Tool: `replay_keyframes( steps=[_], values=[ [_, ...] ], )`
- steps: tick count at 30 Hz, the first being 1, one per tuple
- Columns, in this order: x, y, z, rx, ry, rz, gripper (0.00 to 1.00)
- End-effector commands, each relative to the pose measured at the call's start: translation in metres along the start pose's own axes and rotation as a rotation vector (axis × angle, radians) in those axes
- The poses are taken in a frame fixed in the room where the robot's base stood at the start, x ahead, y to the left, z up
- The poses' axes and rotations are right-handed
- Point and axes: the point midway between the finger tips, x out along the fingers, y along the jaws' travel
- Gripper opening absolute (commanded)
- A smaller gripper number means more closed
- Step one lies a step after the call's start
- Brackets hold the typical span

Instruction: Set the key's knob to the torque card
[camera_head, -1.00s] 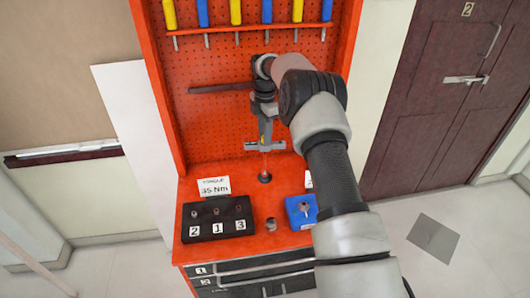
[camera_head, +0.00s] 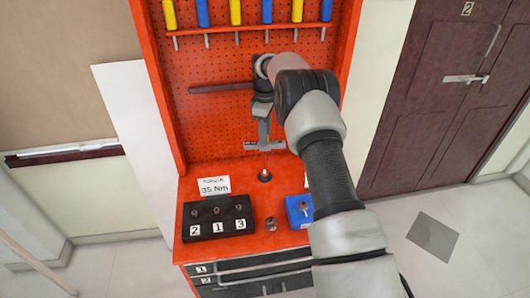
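The torque card (camera_head: 214,186) stands upright behind the black block at the left of the red bench and reads 35 Nm. My gripper (camera_head: 264,147) points down over the back middle of the bench. Directly below it is a small round black stand (camera_head: 265,177) with a reddish upright part. A thin upright shaft shows between my gripper and this stand. I cannot tell whether it is the key or whether my fingers grip it. The knob and its setting are too small to make out.
A black block (camera_head: 218,230) marked 2, 1, 3 holds several small pieces. A silver round part (camera_head: 271,224) and a blue block (camera_head: 299,219) sit to its right. A red pegboard (camera_head: 235,110) with hanging tools rises behind.

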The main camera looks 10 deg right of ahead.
Motion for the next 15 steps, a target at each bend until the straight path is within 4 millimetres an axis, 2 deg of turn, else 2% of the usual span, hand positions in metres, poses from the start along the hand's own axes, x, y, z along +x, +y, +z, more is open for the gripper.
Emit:
replay_keyframes(
  steps=[1, 11, 15],
  values=[
    [0.0071, -0.0041, 0.0005, -0.002, -0.005, -0.013, 0.34],
    [0.0071, -0.0046, 0.0003, -0.022, -0.004, -0.015, 0.34],
    [0.0061, -0.0048, 0.0002, -0.219, -0.001, -0.017, 0.34]
  ],
)
